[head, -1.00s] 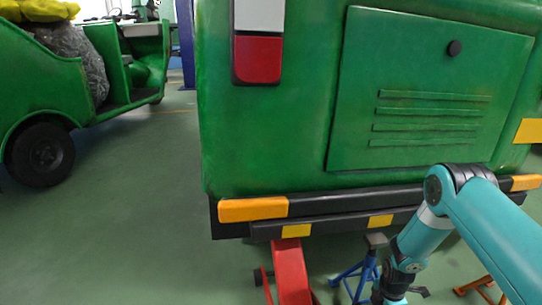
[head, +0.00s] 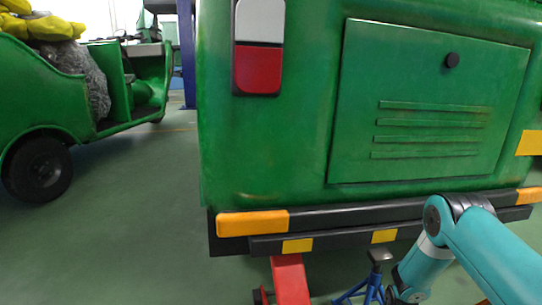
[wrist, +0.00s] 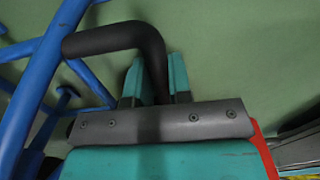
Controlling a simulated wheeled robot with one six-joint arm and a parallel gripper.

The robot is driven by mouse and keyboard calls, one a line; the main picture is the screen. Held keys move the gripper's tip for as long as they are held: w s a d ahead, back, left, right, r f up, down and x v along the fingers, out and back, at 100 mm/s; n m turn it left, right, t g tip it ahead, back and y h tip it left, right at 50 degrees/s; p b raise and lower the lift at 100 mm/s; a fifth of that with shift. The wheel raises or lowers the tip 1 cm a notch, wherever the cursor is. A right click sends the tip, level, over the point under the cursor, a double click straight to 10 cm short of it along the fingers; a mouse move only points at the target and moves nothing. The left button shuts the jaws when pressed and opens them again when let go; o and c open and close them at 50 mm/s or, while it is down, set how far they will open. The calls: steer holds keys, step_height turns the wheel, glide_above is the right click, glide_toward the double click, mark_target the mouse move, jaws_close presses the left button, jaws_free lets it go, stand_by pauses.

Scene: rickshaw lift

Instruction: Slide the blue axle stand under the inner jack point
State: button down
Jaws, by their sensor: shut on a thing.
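The blue axle stand (head: 372,290) stands behind the vehicle, right of the red jack. Its dark saddle (head: 379,255) shows just below the rear bumper (head: 350,214), and its feet are cut off by the frame. In the wrist view, its blue legs (wrist: 42,75) fill the left side. My gripper (wrist: 157,85) is shut on the stand's bent black handle (wrist: 115,38), with a teal finger on each side. In the head view my fingers are out of frame below my arm. I cannot make out the inner jack point under the green vehicle (head: 280,150).
A red jack (head: 289,280) reaches under the bumper left of the stand. A bit of orange (head: 483,299) shows low at the right, partly behind my arm. Another green rickshaw (head: 60,110) is parked at the left. The floor between the vehicles is clear.

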steer(key=shift+w+a+f+b, duration=0.1)
steer(key=shift+w+a+b, duration=0.1)
steer(key=shift+w+b, duration=0.9)
steer(key=shift+w+a+r+b, duration=0.15)
steer(key=shift+w+b, duration=0.35)
steer(key=shift+w, duration=0.55)
steer(key=shift+w+a+r+b, duration=0.1)
steer(key=shift+w+a+b, duration=0.25)
steer(key=shift+w, duration=0.65)
steer(key=shift+d, duration=0.1)
steer(key=c, duration=0.9)
jaws_free()
steer(key=shift+f, duration=0.1)
steer(key=shift+s, duration=0.1)
steer(key=shift+r+p, duration=3.45)
steer(key=shift+r, duration=0.75)
